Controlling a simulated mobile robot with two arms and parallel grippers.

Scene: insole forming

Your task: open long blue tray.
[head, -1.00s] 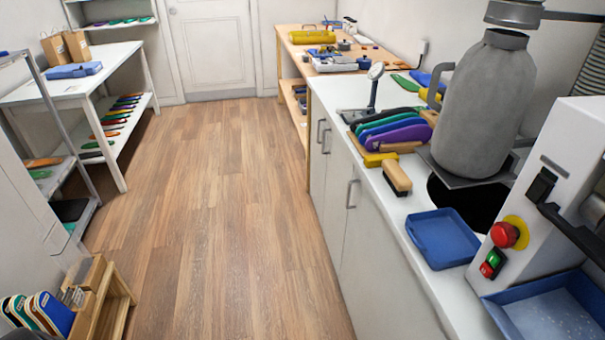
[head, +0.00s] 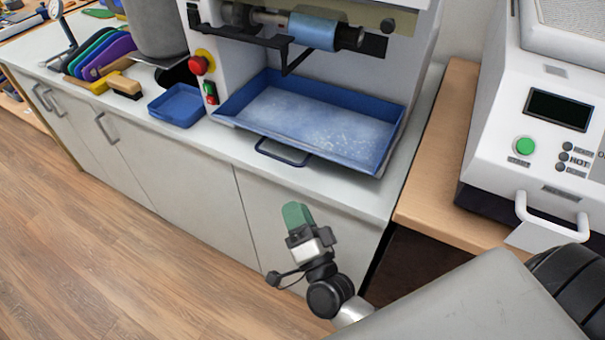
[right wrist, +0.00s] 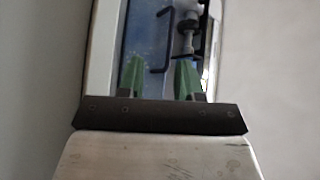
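The long blue tray (head: 318,123) sits on the white counter under the machine, with pale dust on its floor. Its dark bar handle (head: 282,154) sticks out at the front. My right gripper (head: 298,214), with green fingertips, is in front of the cabinet, below and apart from the handle. In the right wrist view its two green fingers (right wrist: 161,80) stand apart with nothing between them. A blue surface and a dark bent bar, which look like the tray and its handle, show beyond the fingers. My left gripper is not in view.
A small blue tray (head: 178,105) stands left of the long one, by the red stop button (head: 199,66). A brush (head: 124,86) lies further left. A white machine (head: 540,110) stands on a wooden table at right. The floor in front is clear.

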